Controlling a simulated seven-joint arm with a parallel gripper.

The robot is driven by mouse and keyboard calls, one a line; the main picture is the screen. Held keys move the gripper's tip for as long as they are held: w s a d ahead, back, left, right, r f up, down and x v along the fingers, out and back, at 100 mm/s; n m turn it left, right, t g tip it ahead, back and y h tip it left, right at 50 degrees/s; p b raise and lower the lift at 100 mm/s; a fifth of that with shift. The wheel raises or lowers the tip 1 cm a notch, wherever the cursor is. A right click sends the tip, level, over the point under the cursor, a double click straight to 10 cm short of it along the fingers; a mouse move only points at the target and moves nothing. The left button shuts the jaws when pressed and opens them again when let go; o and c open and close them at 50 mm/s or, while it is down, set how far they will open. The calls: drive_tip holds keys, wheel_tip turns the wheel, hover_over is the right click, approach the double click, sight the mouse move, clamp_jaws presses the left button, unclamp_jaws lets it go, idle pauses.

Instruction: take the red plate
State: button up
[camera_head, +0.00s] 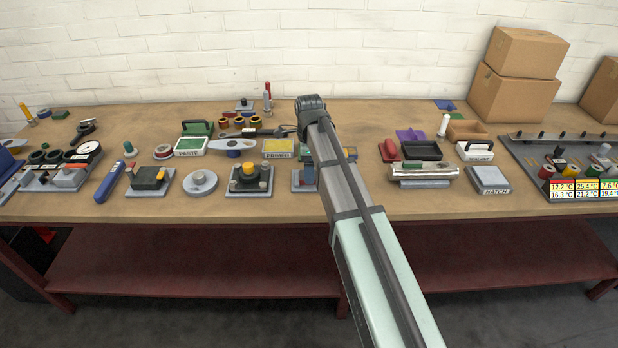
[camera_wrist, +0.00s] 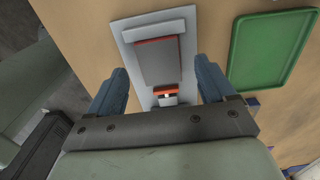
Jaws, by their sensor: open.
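My gripper (camera_wrist: 165,92) is open in the wrist view, its two blue fingers apart above a light grey base (camera_wrist: 127,50). On that base, between and ahead of the fingers, is a grey block (camera_wrist: 158,64). A thin red edge (camera_wrist: 155,41) shows along the block's far side, and a small orange-red piece (camera_wrist: 166,89) shows at its near side. I cannot tell whether these belong to one red plate. In the head view a red slab (camera_head: 388,150) is right of my arm, beside a black tray. My fingers are largely hidden behind the arm there.
A green tray (camera_wrist: 268,48) lies right of the base in the wrist view. In the head view the bench is crowded: a yellow tray (camera_head: 278,146), a black tray (camera_head: 421,151), a silver cylinder (camera_head: 423,171) and cardboard boxes (camera_head: 514,92) at the back right.

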drive_tip(key=shift+f, duration=1.15)
drive_tip(key=c, duration=1.5)
